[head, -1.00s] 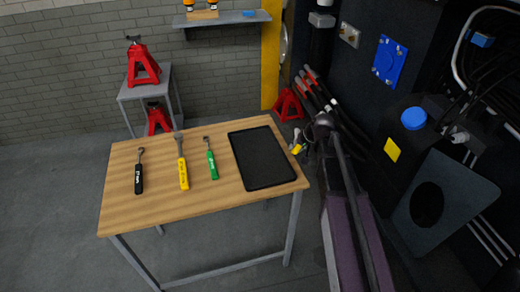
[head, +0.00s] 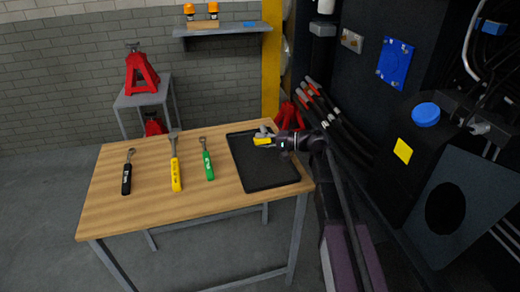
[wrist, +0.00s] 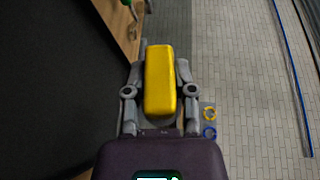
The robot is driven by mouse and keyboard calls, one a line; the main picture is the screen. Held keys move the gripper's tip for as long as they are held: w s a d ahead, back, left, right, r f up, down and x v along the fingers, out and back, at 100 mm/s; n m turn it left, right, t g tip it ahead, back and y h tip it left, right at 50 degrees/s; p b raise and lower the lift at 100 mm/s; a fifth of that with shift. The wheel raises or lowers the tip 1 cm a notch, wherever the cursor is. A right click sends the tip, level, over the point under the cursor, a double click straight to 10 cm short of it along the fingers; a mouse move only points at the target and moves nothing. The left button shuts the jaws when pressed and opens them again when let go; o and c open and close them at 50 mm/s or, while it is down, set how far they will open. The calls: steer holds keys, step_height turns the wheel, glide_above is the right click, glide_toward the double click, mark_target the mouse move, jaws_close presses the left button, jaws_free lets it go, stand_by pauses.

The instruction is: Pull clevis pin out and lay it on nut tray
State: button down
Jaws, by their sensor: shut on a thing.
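My gripper (head: 270,137) is shut on a yellow block-like part, which I take to be the clevis pin (head: 262,142). In the wrist view the yellow part (wrist: 159,82) sits between the two grey fingers; any shank below it is hidden. The nut tray (head: 264,178) is a black, shallow, empty-looking tray at the right end of the wooden table. In the head view the held pin overlaps the tray's far right corner. Its height above the tray is hard to tell. In the wrist view the dark tray (wrist: 50,90) fills the left side.
A wooden table (head: 150,205) carries a black-handled tool (head: 127,172), a yellow-handled tool (head: 176,170) and a green-handled tool (head: 207,160) left of the tray. The dark chassis (head: 400,130) with hoses stands on the right. A red jack stand (head: 140,73) is behind.

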steer(key=shift+a+r+y+b, duration=0.1)
steer(key=shift+a+y+b, duration=0.3)
steer(key=shift+y, duration=0.3)
steer(key=shift+d, duration=0.1)
steer(key=shift+f+b, duration=2.7)
steer(key=shift+b, duration=0.05)
steer(key=shift+c, duration=1.8)
jaws_free()
steer(key=shift+d, duration=0.1)
steer(key=shift+s+d, duration=0.15)
steer(key=shift+d, duration=1.7)
steer(key=shift+s+d, duration=0.15)
steer(key=shift+d, duration=1.65)
